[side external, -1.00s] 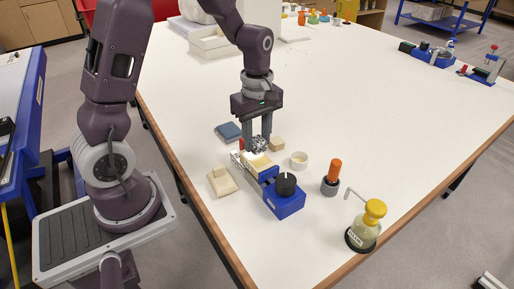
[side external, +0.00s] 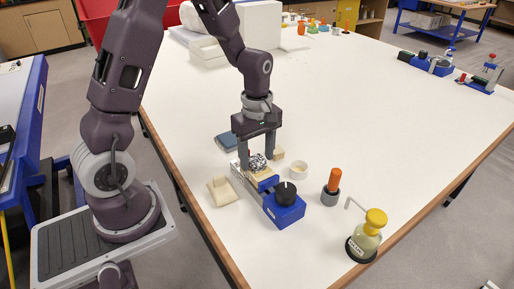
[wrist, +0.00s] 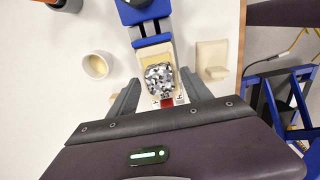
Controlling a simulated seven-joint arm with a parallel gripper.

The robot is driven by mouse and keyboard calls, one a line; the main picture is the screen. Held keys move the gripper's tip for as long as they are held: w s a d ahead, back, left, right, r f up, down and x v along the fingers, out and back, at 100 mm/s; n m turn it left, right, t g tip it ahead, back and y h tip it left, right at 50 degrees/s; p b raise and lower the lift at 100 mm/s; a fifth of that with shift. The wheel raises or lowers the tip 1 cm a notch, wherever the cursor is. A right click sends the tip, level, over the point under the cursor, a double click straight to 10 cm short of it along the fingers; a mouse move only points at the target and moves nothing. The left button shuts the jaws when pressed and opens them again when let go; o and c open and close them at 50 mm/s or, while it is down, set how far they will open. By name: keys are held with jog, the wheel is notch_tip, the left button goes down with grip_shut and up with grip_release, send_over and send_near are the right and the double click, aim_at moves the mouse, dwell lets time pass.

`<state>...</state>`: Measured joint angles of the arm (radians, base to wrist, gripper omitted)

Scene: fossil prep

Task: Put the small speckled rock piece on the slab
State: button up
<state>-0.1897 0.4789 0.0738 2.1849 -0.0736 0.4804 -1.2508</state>
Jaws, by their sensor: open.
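The small speckled rock piece (side external: 257,161) is black, white and grey. It sits at the arm-side end of the cream slab (side external: 262,175), which is held in a blue vise-like fixture (side external: 286,208). In the wrist view the rock (wrist: 159,79) lies over the near part of the slab (wrist: 155,52) and appears to rest on it. My gripper (side external: 257,156) is open, with its fingers low on either side of the rock. In the wrist view gaps show between the rock and both fingers of my gripper (wrist: 160,84). The rock's underside is hidden.
A cream block (side external: 222,191) lies left of the fixture and a dark blue block (side external: 228,142) lies behind. A small tan block (side external: 278,153), a cream cup (side external: 299,169), an orange-topped tool (side external: 333,188) and a yellow-topped bottle (side external: 368,236) stand right.

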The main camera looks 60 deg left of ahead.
aim_at(257, 159)
notch_tip(257, 159, up, 11)
jog(key=s+d+r+m+t, duration=0.2)
jog(key=s+d+r+m, duration=0.2)
jog(key=s+m, duration=0.4)
jog(key=s+d+r+m+t, duration=0.3)
jog(key=s+d+r+m, duration=0.1)
jog(key=s+m, duration=0.5)
jog(key=shift+s+r+m+t, duration=0.2)
jog(key=shift+m+t, duration=0.1)
jog(key=shift+m, duration=0.2)
